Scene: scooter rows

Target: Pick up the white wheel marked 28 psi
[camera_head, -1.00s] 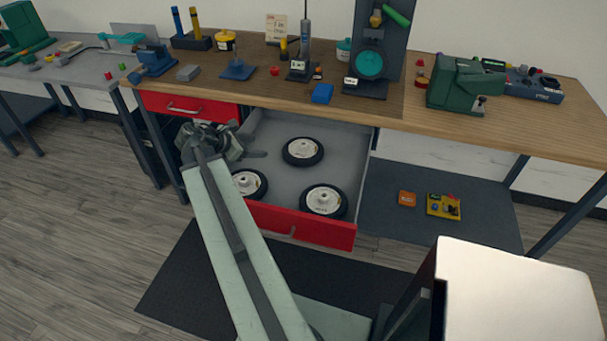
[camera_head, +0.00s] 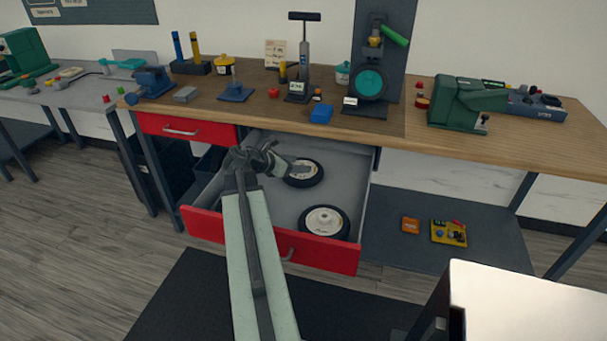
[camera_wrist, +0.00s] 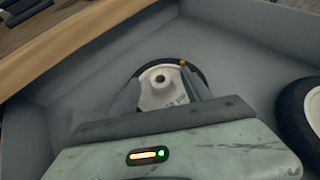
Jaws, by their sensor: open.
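Wheels with white hubs and black tyres lie flat in the open drawer. The back wheel (camera_head: 311,178) is partly covered by my gripper (camera_head: 290,166). In the wrist view, this wheel (camera_wrist: 158,97) shows between the two spread fingers of my gripper (camera_wrist: 164,88), which are open and empty. I cannot tell whether the fingers touch it. A second wheel (camera_head: 325,221) lies at the front right of the drawer and also shows at the wrist view's right edge (camera_wrist: 312,108). The front-left wheel is hidden behind my arm. No psi marking is readable.
The grey drawer has a red front (camera_head: 325,254) and raised side walls. The wooden workbench top (camera_head: 425,128) overhangs its back, carrying a pump (camera_head: 303,60) and a green machine (camera_head: 462,102). A lower shelf (camera_head: 440,205) holds small orange and yellow items.

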